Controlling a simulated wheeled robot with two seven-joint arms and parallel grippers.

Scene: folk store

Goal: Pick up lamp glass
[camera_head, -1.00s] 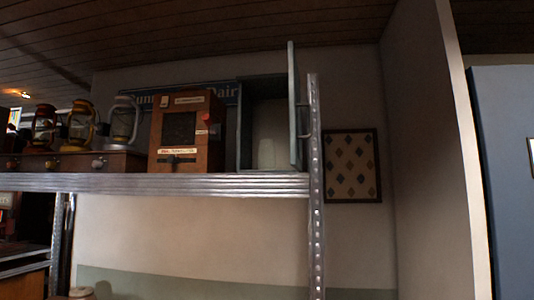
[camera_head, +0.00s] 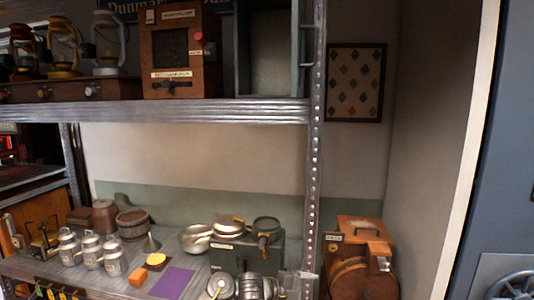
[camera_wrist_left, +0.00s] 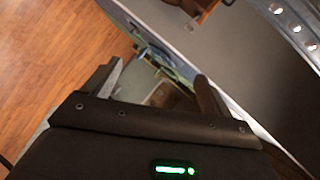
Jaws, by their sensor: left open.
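Three lanterns with glass chimneys stand on a wooden drawer unit on the upper shelf at the left of the head view: a dark red one (camera_head: 24,48), a yellow one (camera_head: 63,48) and a grey one (camera_head: 110,45). I cannot make out a separate loose lamp glass. My left gripper (camera_wrist_left: 157,84) is open in the left wrist view, with its two fingers apart. Nothing clear is held between them; the wood floor and a blurred shelf edge lie beyond. Neither gripper shows in the head view.
A wooden box (camera_head: 180,50) and an open grey-green cabinet (camera_head: 243,50) stand on the upper shelf (camera_head: 150,112). The lower shelf (camera_head: 60,275) holds milk cans (camera_head: 90,250), a bucket (camera_head: 132,223), pans and a purple sheet (camera_head: 172,283). A metal post (camera_head: 314,150) stands at the shelf's right.

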